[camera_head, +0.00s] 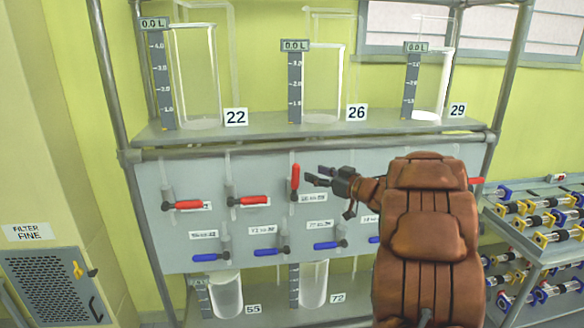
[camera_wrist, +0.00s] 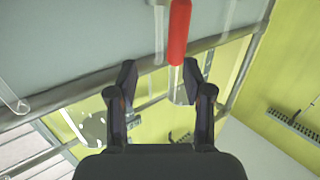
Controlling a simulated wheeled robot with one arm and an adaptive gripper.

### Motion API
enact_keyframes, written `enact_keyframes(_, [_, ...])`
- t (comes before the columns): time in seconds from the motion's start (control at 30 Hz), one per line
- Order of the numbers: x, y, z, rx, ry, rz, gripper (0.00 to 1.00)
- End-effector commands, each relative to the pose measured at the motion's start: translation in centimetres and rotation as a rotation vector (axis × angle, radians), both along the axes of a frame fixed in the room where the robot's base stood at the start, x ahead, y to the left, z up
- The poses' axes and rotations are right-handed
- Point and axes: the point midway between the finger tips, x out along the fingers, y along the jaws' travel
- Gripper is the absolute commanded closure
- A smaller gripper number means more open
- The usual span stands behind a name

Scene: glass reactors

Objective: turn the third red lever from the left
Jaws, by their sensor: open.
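The third red lever from the left (camera_head: 295,178) stands upright on the grey panel (camera_head: 148,222), while the first red lever (camera_head: 186,205) and second red lever (camera_head: 252,200) lie horizontal. Another red lever (camera_head: 478,181) shows partly at the right behind my arm. My gripper (camera_head: 312,175) is open just right of the third lever. In the wrist view a red lever (camera_wrist: 179,35) lies beyond my open fingers (camera_wrist: 160,80), nearer the right finger. I cannot tell whether a finger touches it.
Blue levers (camera_head: 266,252) line the panel below. Glass vessels (camera_head: 200,75) with signs 22, 26 and 29 stand on the shelf above (camera_head: 260,127). Metal posts (camera_head: 110,85) frame the rack. A cart with valves (camera_head: 540,250) stands at the right, and a filter cabinet (camera_head: 50,285) at the left.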

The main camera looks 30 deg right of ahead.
Motion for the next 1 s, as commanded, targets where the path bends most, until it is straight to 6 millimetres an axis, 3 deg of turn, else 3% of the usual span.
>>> enact_keyframes(0.2, [-1.9,0.6,-0.5,0.074,-0.028,0.124,0.49])
enact_keyframes(0.33, [-1.7,1.0,-0.5,0.087,-0.031,0.146,0.49])
enact_keyframes(0.8, [3.7,3.3,-0.4,0.087,-0.030,0.144,0.49])
enact_keyframes(1.0, [4.9,3.7,-0.6,0.087,-0.029,0.142,0.49])
